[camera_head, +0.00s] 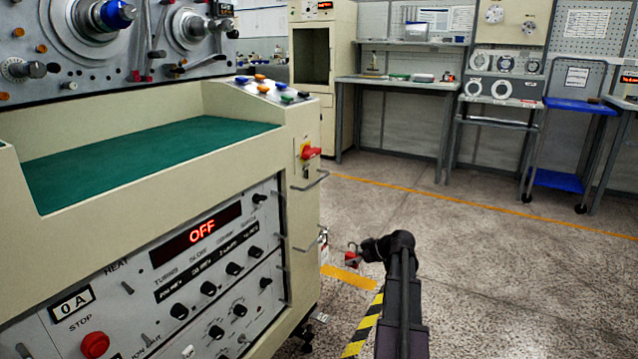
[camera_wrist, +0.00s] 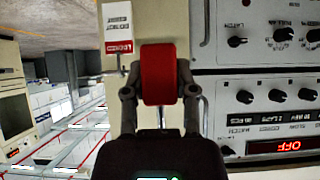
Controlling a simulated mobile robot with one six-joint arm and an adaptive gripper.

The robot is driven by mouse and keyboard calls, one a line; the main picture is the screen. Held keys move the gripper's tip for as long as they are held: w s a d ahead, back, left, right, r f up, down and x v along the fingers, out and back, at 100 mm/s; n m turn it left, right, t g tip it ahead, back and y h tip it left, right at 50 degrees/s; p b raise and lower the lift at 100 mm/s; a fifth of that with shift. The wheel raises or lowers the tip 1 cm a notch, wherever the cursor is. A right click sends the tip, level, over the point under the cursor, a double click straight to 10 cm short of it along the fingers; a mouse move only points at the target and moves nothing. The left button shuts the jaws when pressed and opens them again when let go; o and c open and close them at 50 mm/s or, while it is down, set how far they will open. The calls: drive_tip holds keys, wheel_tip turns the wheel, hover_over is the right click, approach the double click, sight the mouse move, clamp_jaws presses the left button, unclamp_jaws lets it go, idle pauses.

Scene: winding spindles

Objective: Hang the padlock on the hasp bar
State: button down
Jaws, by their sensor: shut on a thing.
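A red padlock (camera_wrist: 158,72) sits between the two fingers of my gripper (camera_wrist: 158,88), which is shut on it. In the wrist view its red body faces me and hides its shackle. In the head view the padlock (camera_head: 350,257) shows small and red at the end of my gripper (camera_head: 357,255), close to the right end of the cream machine. The hasp bar cannot be made out clearly. A white and red tag (camera_wrist: 117,28) is just left of the padlock in the wrist view. I cannot tell whether the padlock touches anything on the machine.
The cream machine (camera_head: 303,215) has a control panel (camera_head: 205,280) with knobs and an OFF display. A metal handle (camera_head: 311,182) and a red rotary switch (camera_head: 311,153) stick out from its end. Floor is open to the right, up to workbenches (camera_head: 400,83) and a blue cart (camera_head: 560,178).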

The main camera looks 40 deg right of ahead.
drive_tip(key=shift+r, duration=0.15)
wheel_tip(320, 180, up, 10)
drive_tip(key=p, duration=1)
drive_tip(key=shift+r+p, duration=0.2)
drive_tip(key=shift+p, duration=0.1)
